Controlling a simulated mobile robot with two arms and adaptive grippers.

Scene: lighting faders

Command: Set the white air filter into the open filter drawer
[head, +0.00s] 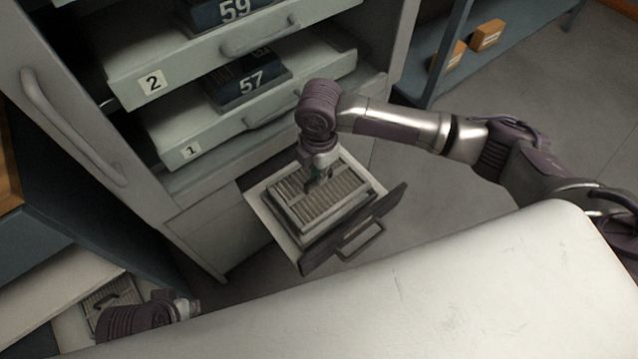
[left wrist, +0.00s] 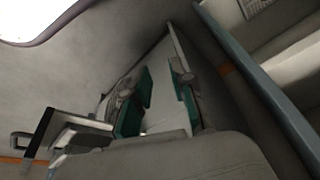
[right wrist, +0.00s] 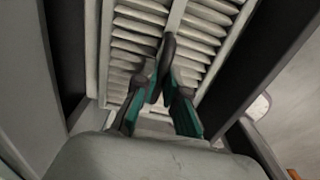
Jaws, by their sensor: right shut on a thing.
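The white air filter (head: 345,205), pale and slatted, is over the open filter drawer (head: 273,222), inside its outline; I cannot tell whether it rests on the drawer's floor. The drawer has a dark front with a bar handle. My right gripper (head: 319,183) is above the filter's middle. In the right wrist view its teal fingers (right wrist: 160,105) are shut on the filter's dark handle (right wrist: 167,50), with white slats (right wrist: 205,30) on both sides. My left gripper (left wrist: 160,103) shows open and empty in the left wrist view; its fingertips are hidden in the head view.
A grey cabinet has pulled-out drawers marked 1 (head: 190,151) and 2 (head: 152,82) above the filter drawer. Another slatted panel with a dark handle (head: 112,299) lies at lower left. A shelf (head: 470,75) with orange boxes stands at upper right. Open floor lies right of the drawer.

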